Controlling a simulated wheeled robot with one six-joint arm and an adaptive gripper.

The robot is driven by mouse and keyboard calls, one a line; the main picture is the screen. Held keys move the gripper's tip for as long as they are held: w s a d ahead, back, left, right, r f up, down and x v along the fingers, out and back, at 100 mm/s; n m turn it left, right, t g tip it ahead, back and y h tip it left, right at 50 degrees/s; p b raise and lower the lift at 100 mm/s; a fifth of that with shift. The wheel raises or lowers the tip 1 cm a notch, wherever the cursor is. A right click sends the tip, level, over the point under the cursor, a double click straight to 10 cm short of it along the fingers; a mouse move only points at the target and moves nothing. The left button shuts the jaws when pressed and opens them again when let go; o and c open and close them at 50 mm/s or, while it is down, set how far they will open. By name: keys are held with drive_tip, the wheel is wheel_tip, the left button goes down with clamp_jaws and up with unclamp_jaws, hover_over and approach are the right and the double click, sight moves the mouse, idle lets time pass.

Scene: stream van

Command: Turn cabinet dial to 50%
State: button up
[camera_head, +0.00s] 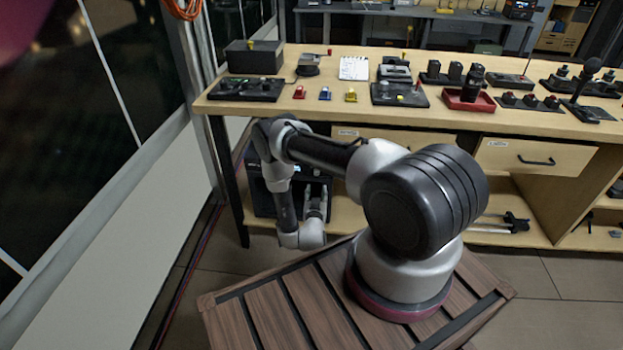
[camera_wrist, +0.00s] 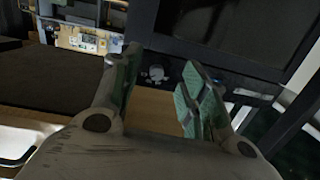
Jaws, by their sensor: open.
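A dark box-shaped cabinet (camera_head: 262,198) stands on the lower shelf under the left end of the workbench, partly hidden by my arm. In the wrist view a black cabinet front (camera_wrist: 225,35) with a large dark panel fills the upper right. A small pale round shape (camera_wrist: 155,73), perhaps the dial, shows on the strip below that panel, between my fingers. Its setting is too small to read. My gripper (camera_wrist: 160,70) is open and empty, its green-padded fingers apart and pointing toward the cabinet. In the head view my gripper (camera_head: 317,205) hangs low in front of the cabinet.
The wooden workbench (camera_head: 345,118) above holds switch boxes, a notepad (camera_head: 354,68), a red tray (camera_head: 468,103) and small coloured parts. A drawer (camera_head: 533,157) is right of my arm. A wall with dark windows (camera_head: 110,70) stands close on the left.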

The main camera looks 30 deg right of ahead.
drive_tip(key=w+d+r+t, duration=0.1)
drive_tip(key=w+d+r, duration=0.1)
drive_tip(key=w, duration=0.5)
drive_tip(key=shift+d+r+h, duration=0.3)
drive_tip(key=shift+d, duration=0.6)
drive_tip(key=shift+c, duration=0.2)
clamp_jaws()
